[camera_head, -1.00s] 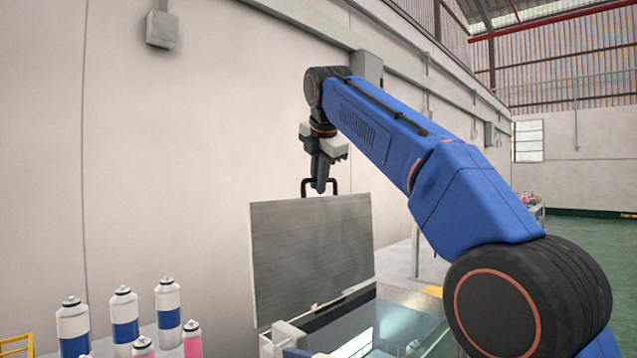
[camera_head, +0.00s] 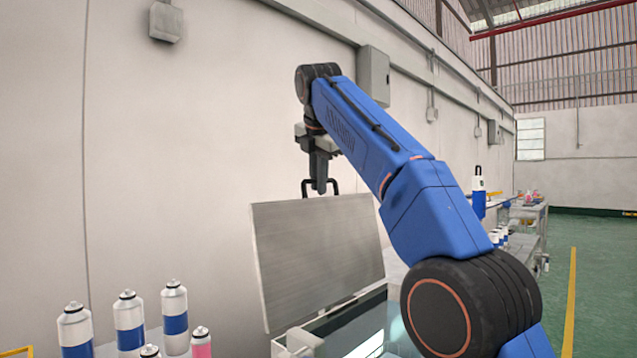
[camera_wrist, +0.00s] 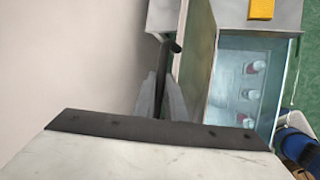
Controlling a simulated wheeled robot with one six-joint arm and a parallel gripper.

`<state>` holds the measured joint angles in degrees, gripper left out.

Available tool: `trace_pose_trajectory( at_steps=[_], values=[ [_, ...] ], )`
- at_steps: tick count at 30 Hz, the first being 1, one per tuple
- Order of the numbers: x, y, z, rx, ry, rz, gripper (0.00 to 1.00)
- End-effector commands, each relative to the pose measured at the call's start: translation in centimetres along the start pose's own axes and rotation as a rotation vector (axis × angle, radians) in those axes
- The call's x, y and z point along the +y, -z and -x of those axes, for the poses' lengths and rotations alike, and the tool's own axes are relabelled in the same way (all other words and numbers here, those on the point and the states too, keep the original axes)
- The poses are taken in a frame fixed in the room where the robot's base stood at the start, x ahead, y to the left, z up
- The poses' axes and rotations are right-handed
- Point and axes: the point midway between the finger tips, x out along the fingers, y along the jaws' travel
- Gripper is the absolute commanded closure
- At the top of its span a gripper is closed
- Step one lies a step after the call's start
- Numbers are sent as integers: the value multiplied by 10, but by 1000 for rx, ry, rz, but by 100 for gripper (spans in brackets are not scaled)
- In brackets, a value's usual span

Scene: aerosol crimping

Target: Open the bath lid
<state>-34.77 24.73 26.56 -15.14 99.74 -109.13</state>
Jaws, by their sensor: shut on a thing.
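The bath lid (camera_head: 318,258) is a grey metal panel, raised and standing steeply tilted at the back edge of the bath (camera_head: 366,338). Its black handle (camera_head: 305,188) is on the lid's top edge. My gripper (camera_head: 319,186) points down at the handle and is shut on it. In the wrist view, my gripper (camera_wrist: 163,108) closes around the dark handle, and the lid (camera_wrist: 196,55) shows edge-on beside it. The open bath (camera_wrist: 236,75) holds water, with several cans (camera_wrist: 250,95) seen in it.
Several white and blue cans (camera_head: 129,322) and a pink one (camera_head: 201,343) stand left of the bath. The wall (camera_head: 180,180) is close behind the lid. A bench (camera_head: 520,225) with more cans stands at the right, with open green floor (camera_head: 595,270) beyond.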

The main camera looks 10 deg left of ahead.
Motion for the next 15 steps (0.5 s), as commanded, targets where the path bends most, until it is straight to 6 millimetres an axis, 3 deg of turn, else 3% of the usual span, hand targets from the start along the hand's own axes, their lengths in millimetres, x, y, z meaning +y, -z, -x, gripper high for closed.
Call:
trace_pose_trajectory(
  at_steps=[2, 3, 5, 15],
  values=[
    [0, 1, -1, 1, 1, 2, 100],
    [0, 1, -1, 1, 1, 2, 84],
    [0, 1, -1, 1, 1, 2, 70],
    [0, 1, -2, 3, 5, 2, 70]
  ],
)
